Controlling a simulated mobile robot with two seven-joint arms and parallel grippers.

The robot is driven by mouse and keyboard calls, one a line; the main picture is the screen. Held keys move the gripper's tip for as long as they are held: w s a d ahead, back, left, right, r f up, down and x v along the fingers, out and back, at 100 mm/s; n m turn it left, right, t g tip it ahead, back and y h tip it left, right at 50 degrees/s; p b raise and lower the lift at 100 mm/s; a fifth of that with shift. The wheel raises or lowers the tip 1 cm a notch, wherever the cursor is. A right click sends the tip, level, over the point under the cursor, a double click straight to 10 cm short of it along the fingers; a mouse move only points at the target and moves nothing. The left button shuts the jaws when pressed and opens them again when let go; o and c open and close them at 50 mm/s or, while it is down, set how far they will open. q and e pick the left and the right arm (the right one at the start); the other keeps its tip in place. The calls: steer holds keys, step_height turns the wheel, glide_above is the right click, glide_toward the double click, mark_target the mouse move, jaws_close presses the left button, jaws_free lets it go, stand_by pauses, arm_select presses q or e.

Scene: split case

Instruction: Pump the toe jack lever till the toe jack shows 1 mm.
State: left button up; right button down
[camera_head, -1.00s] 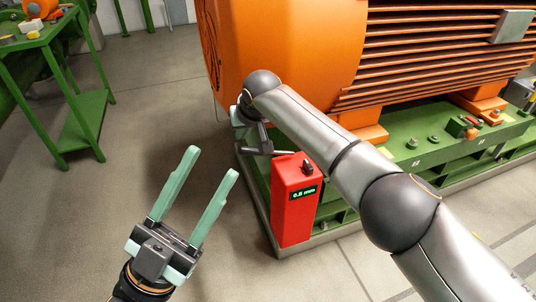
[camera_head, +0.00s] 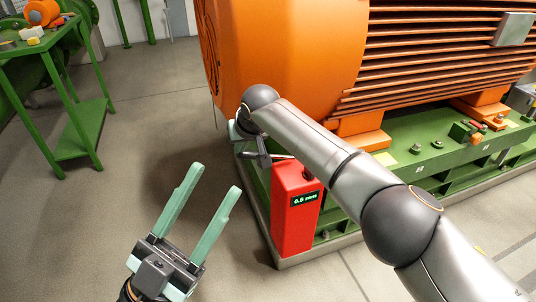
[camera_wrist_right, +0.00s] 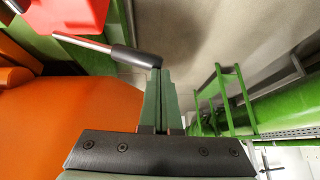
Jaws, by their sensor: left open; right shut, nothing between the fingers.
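The toe jack (camera_head: 297,215) is an upright red box at the corner of the green base frame. Its display (camera_head: 305,198) reads 0.5 mm. Its lever, a pale rod with a black grip (camera_wrist_right: 136,57), sticks out from the red body at top left in the right wrist view. My right gripper (camera_wrist_right: 157,72) is shut and empty, its fingertips at the grip's end; I cannot tell whether they touch it. In the head view my right arm partly hides this area. My left gripper (camera_head: 215,183) is open and empty, left of the jack above the floor.
A large orange motor (camera_head: 285,55) stands on the green base frame (camera_head: 405,175) just behind the jack. A green side table (camera_head: 40,48) with small items stands at the far left. The grey floor between table and jack is clear.

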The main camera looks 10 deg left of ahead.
arm_select(q)
step_height(320, 180, down, 8)
steer(key=d+b, duration=0.1)
steer(key=b, duration=0.6)
steer(key=shift+w+f+m+g, duration=0.15)
steer(key=shift+m+g, duration=0.15)
steer(key=shift+g, duration=0.1)
arm_select(e)
step_height(320, 180, down, 8)
steer(key=shift+s+a, duration=0.25)
steer(key=shift+r, duration=0.1)
arm_select(q)
step_height(320, 180, up, 11)
steer(key=a+p, duration=0.1)
steer(key=p, duration=0.8)
steer(key=shift+s+a+f+t, duration=0.15)
steer(key=shift+s+f+t, duration=0.05)
steer(key=shift+t, duration=0.2)
arm_select(e)
step_height(320, 180, up, 8)
steer(key=shift+w+d+r, duration=0.15)
steer(key=shift+w+d, duration=0.05)
steer(key=shift+d, duration=0.05)
arm_select(q)
steer(key=shift+f+p, duration=0.15)
steer(key=shift+p, duration=0.15)
arm_select(e)
steer(key=shift+r, duration=0.1)
